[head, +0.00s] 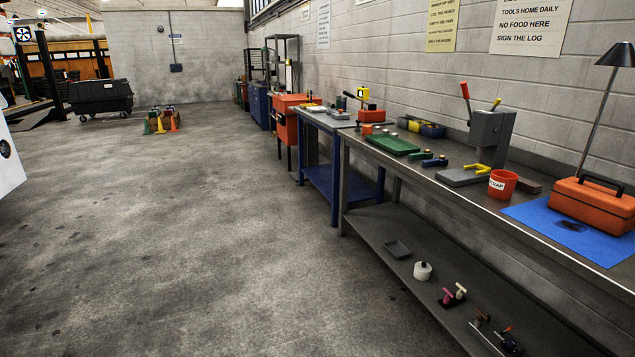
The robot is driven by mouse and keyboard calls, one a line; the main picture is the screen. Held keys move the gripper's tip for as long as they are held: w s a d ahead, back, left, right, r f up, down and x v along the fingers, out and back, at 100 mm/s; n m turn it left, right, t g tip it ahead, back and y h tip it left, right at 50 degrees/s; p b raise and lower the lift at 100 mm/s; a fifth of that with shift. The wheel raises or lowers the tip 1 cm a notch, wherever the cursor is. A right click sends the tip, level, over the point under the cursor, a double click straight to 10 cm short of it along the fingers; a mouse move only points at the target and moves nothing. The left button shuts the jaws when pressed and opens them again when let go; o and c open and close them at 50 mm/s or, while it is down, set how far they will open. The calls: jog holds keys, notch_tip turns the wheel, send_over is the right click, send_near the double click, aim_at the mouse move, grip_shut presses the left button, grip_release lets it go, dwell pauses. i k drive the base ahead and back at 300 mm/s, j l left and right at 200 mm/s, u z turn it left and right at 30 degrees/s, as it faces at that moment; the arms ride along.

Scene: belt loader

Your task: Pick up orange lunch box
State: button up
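The orange lunch box (594,205) sits closed on a blue mat (540,214) at the right end of the long metal workbench. It has a dark carry handle on top and dark latches on its front. Its right side is cut off by the picture edge. My gripper is not in view.
The workbench (440,187) runs along the wall. A red scrap cup (503,185), a grey press (490,135) and a black lamp (597,100) stand near the box. A lower shelf (385,225) holds small items.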

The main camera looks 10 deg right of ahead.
aim_at(611, 212)
jog(key=i+j+z, duration=0.1)
jog(key=i+z, duration=0.4)
jog(key=i+j+z, duration=0.2)
jog(key=z, duration=0.25)
jog(key=i+j+z, duration=0.5)
jog(key=k+l, duration=0.05)
